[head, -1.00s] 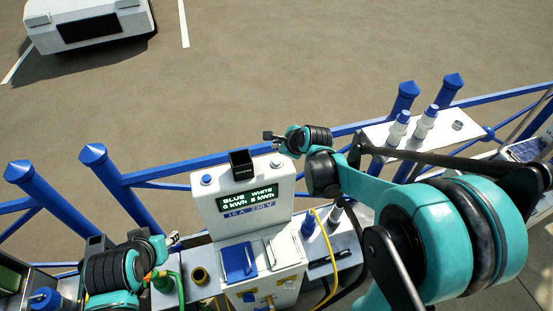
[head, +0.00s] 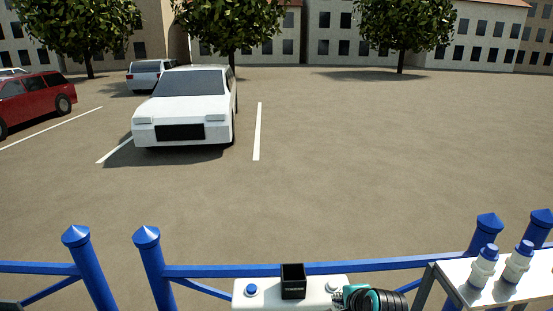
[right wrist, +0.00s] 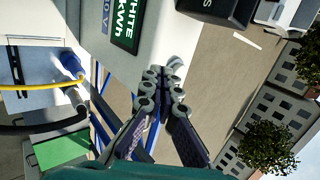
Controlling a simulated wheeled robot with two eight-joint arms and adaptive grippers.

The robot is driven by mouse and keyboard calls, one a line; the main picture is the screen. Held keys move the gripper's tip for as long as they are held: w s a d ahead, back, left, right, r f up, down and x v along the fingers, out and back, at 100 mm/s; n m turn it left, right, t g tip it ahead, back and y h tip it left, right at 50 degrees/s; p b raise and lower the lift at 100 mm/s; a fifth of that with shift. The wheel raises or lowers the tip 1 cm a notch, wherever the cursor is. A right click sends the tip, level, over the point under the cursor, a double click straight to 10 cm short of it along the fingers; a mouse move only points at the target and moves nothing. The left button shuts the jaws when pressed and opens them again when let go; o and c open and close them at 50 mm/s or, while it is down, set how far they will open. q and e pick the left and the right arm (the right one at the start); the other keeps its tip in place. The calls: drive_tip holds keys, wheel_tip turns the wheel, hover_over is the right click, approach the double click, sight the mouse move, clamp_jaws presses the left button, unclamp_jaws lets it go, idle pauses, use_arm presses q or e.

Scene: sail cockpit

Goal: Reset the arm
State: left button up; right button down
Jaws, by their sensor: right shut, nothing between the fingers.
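My right arm's teal and black wrist shows at the bottom edge of the head view, with the right gripper (head: 341,296) beside the top of the white charging pedestal (head: 262,300). In the right wrist view the gripper's fingers (right wrist: 163,76) are closed together with nothing between them, close to the pedestal's casing. Whether they touch the casing I cannot tell. My left gripper is out of view.
A black box (head: 293,282) and a blue-capped knob (head: 251,290) sit on the pedestal top. Blue railing (head: 220,271) runs behind it. A white shelf (head: 455,271) with blue-capped bottles (head: 484,267) stands right. A blue plug (right wrist: 72,63) with yellow cable shows in the wrist view. Open pavement lies beyond.

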use_arm(q)
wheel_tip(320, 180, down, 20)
drive_tip(key=b, duration=1.7)
use_arm(e)
drive_tip(key=s+f+n+g+h, duration=0.1)
drive_tip(key=s+f+n, duration=1.5)
drive_tip(key=f, duration=0.4)
drive_tip(key=shift+s+d+f+n+h, duration=0.3)
drive_tip(key=shift+s+d+f+n, duration=0.1)
drive_tip(key=shift+s, duration=0.3)
